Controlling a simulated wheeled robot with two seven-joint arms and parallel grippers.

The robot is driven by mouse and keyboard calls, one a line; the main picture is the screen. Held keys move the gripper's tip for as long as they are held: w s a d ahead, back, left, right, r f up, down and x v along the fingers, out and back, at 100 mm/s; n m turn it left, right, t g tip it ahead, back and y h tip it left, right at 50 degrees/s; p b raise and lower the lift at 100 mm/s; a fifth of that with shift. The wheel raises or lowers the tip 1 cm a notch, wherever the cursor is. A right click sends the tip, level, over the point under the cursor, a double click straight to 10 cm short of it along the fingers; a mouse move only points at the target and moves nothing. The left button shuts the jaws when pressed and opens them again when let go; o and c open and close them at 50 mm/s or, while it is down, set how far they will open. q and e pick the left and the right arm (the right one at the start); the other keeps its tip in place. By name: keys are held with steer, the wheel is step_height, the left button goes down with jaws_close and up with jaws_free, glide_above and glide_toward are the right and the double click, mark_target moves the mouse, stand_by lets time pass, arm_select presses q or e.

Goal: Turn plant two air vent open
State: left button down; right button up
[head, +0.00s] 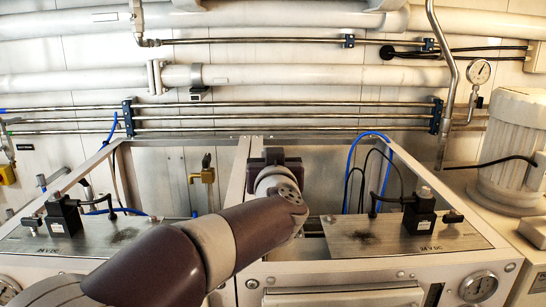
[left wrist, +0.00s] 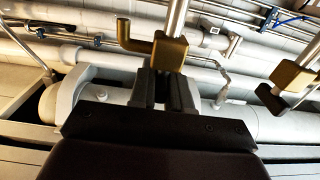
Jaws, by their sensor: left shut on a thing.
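My left gripper (head: 274,156) reaches over the right-hand unit in the head view, with the arm coming up from the lower left. It hides what it touches there. In the left wrist view its dark fingers (left wrist: 167,78) are shut at the lower end of a brass valve (left wrist: 168,50), which I take as the plant two air vent. This valve sits on a metal pipe and has a bent brass lever (left wrist: 127,36) pointing left. Its exact turn position is hard to tell. My right gripper is not in view.
A second brass valve (head: 207,175) stands in the left-hand unit; another brass fitting (left wrist: 290,78) shows at the right of the wrist view. Panels (head: 400,238) with black connectors (head: 420,212) and a blue hose (head: 352,160) lie close by. Pipes (head: 300,76) run along the wall behind.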

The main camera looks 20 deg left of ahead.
arm_select(q)
steer(key=n+g+y+p, duration=0.2)
steer(key=y+p, duration=0.1)
steer(key=p, duration=0.1)
steer(key=n+g+y+p, duration=0.2)
steer(key=n+y+p, duration=0.1)
steer(key=p, duration=0.1)
steer(key=n+g+y+p, duration=0.2)
steer(key=y+p, duration=0.1)
steer(key=p, duration=0.1)
steer(key=shift+r+g, duration=0.3)
steer(key=shift+r, duration=0.05)
steer(key=n+g+y+p, duration=0.2)
steer(key=n+g, duration=0.1)
steer(key=shift+f+g, duration=0.2)
steer(key=shift+g, duration=0.1)
steer(key=n+g+y, duration=0.1)
steer(key=n+g, duration=0.1)
steer(key=shift+f+g, duration=0.1)
steer(key=shift+g, duration=0.2)
steer(key=shift+s+n+g+y, duration=0.1)
steer(key=shift+n+g+y, duration=0.2)
steer(key=shift+n+g, duration=0.55)
steer(key=shift+g, duration=0.45)
steer(key=c, duration=1.2)
jaws_free()
steer(key=shift+o, duration=0.2)
steer(key=shift+d, duration=0.1)
